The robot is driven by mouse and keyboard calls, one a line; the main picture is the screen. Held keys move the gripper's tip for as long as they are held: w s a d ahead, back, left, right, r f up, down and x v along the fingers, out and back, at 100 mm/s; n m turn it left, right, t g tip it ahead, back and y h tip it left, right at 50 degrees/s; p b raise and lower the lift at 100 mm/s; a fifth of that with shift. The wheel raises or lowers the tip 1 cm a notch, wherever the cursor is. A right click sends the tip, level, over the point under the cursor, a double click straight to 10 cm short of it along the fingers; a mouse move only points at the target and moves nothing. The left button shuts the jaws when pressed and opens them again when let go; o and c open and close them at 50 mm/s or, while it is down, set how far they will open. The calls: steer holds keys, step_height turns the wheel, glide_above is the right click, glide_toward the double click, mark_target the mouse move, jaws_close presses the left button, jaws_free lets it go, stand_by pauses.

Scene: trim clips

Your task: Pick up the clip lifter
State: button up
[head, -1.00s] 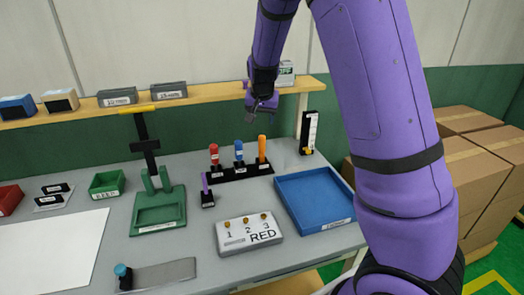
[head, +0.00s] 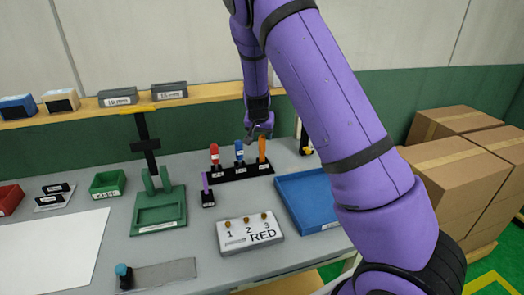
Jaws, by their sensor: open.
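A black rack (head: 227,175) on the grey bench holds three upright handled tools: a red one (head: 214,154), a blue one (head: 239,152) and an orange one (head: 262,149). A slim purple tool (head: 205,184) stands in a small black holder (head: 208,200) in front of the rack. The labels are too small to read, so I cannot tell which one is the clip lifter. My gripper (head: 258,135) is open and empty, pointing down close above or behind the blue and orange handles. Its exact distance from them is unclear.
A board marked RED with three brass studs (head: 249,233) lies in front. A blue tray (head: 305,195) is at right, partly behind my arm. A green stand (head: 158,210) and green bin (head: 107,184) are left. A shelf (head: 75,112) runs behind.

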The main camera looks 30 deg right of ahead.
mark_target(263, 141)
steer(key=x, duration=0.4)
steer(key=shift+d+f, duration=0.2)
steer(key=shift+f, duration=0.05)
steer(key=shift+c, duration=0.4)
steer(key=c, duration=0.9)
steer(key=shift+r, duration=0.1)
step_height(263, 141, up, 9)
steer(key=shift+f, duration=0.1)
steer(key=shift+r, duration=0.55)
